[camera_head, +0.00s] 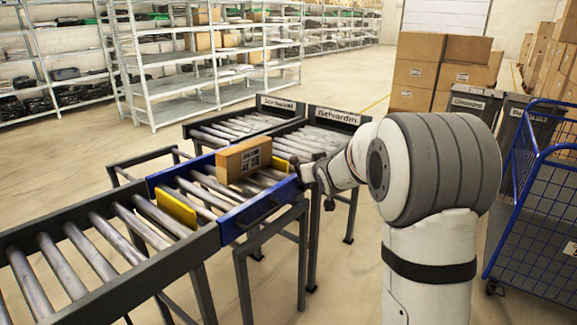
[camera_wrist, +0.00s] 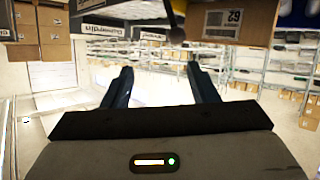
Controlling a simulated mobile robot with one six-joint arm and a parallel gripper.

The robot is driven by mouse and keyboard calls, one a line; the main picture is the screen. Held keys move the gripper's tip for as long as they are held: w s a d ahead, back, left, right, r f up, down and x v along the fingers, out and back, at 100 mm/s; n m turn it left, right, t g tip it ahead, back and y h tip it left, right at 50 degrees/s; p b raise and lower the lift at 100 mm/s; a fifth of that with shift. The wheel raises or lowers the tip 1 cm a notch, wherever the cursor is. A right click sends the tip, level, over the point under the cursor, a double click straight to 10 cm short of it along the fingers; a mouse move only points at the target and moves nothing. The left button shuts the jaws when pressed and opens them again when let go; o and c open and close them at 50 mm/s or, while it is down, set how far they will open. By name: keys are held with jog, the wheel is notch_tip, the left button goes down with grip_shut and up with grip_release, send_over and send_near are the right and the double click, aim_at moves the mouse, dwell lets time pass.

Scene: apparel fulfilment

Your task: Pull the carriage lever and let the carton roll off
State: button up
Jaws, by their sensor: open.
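The brown carton (camera_head: 243,159) with a printed label sits on the rollers of the blue carriage (camera_head: 236,225), towards its far end. It also shows at the top of the wrist view (camera_wrist: 235,24). A yellow plate (camera_head: 176,207) stands at the carriage's near end; another yellow strip (camera_head: 281,164) shows just beyond the carton. A dark handle-like bar is on the carriage's right side (camera_head: 262,216); I cannot tell if it is the lever. My gripper (camera_wrist: 161,88) is open, with nothing between its fingers. In the head view it is near the carriage's far right corner, partly hidden by my arm.
Two roller lanes with name signs (camera_head: 337,116) lie beyond the carriage. A roller conveyor (camera_head: 90,250) leads up to its near end. A blue wire cart (camera_head: 540,200), dark bins and stacked cartons (camera_head: 414,74) stand right. Shelving (camera_head: 160,85) is behind; the floor between is clear.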

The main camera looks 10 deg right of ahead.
aim_at(292, 157)
jog(key=w+a+f+t+y+b, duration=0.1)
jog(key=w+f, duration=0.1)
jog(key=w, duration=0.1)
jog(key=w+f+n+t+y, duration=0.1)
jog(key=w+f, duration=0.1)
jog(key=w, duration=0.1)
jog(key=w+a+f+n+t+y+b, duration=0.1)
jog(key=w+f, duration=0.1)
jog(key=w, duration=0.2)
jog(key=shift+a+f+y+b, duration=0.1)
jog(key=shift+a+y+b, duration=0.2)
jog(key=shift+b, duration=0.05)
jog(key=shift+w+a+t, duration=0.2)
jog(key=shift+w+t, duration=0.1)
jog(key=shift+w, duration=0.25)
jog(key=shift+x, duration=3.3)
jog(key=shift+c, duration=0.4)
grip_shut()
